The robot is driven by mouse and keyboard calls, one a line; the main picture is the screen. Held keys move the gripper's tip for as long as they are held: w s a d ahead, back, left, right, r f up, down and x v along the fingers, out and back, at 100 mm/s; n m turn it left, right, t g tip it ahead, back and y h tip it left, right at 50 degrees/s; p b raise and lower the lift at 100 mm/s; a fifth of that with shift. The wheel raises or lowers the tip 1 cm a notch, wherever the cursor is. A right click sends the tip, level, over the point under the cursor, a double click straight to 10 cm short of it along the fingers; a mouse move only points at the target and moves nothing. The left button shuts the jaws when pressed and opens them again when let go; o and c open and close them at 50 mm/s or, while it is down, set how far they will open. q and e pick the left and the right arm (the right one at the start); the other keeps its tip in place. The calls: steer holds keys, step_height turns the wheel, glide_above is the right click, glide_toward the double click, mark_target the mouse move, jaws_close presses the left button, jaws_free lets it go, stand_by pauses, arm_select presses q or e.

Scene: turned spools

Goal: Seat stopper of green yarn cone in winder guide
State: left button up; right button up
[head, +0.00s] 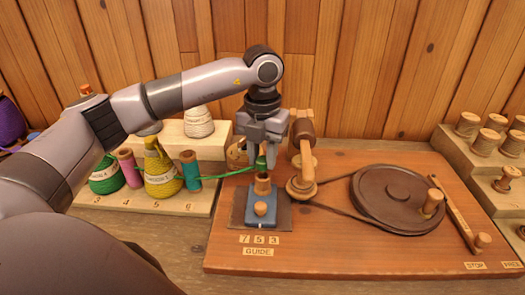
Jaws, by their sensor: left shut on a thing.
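My left gripper (263,145) points straight down above the winder guide and is shut on a small stopper (262,161), of which only a green part shows below the fingers. A green strand (225,174) runs from the stopper leftward to the yarn shelf. The winder guide is a blue block (262,217) on a dark plate, with a wooden collar (262,186) on top and a round wooden knob in front. The stopper is just above the collar; I cannot tell whether they touch. My right gripper is not in view.
A teal spool (190,170), a yellow cone (160,172) and a pink spool (129,168) stand on the left shelf. Right of the guide are a wooden winder arm (303,170) and a belted wheel (395,198). The board's front is mostly clear.

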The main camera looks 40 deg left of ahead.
arm_select(q)
steer(key=shift+f, duration=0.1)
stand_by(0.3)
steer(key=shift+f, duration=0.1)
steer(key=shift+f+b, duration=0.75)
steer(key=shift+f, duration=0.25)
steer(key=o, duration=1.5)
steer(key=shift+r+p, duration=0.3)
step_height(320, 180, up, 8)
steer(key=p, duration=0.6)
steer(key=shift+r, duration=0.25)
